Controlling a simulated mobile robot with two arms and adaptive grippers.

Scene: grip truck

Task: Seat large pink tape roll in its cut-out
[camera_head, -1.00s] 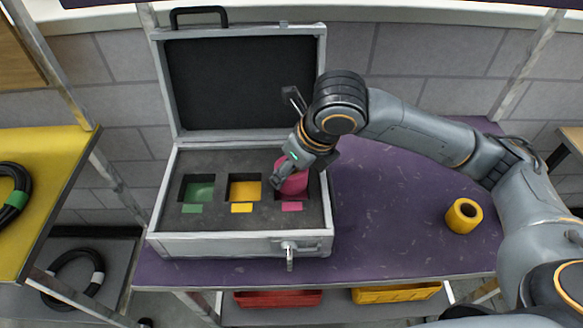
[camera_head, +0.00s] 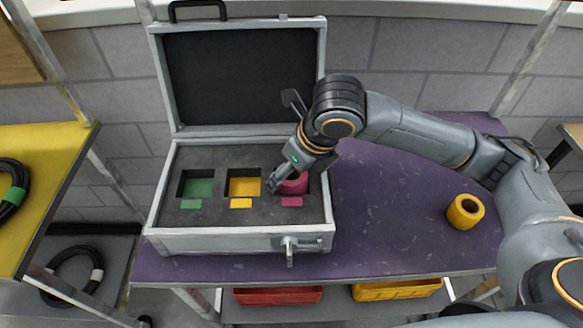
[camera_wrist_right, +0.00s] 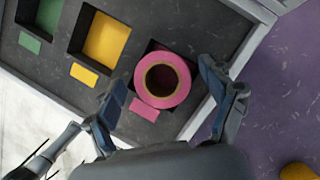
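The large pink tape roll (camera_head: 295,187) is at the right-hand cut-out of the open case's dark foam, behind the pink label (camera_head: 291,202). In the right wrist view the pink roll (camera_wrist_right: 163,101) lies flat, hole up, with dark cut-out showing at its far edge. Its exact depth is hard to tell. My right gripper (camera_head: 275,183) is over the roll. In the wrist view its fingers (camera_wrist_right: 162,80) stand on either side of the roll, with gaps between. My left gripper is not in view.
The case (camera_head: 210,242) stands on a purple table (camera_head: 400,220), its lid open at the back. Green (camera_head: 198,187) and yellow (camera_head: 245,187) cut-outs lie left of the roll. A yellow tape roll (camera_head: 465,212) stands on the table at right. Table between them is clear.

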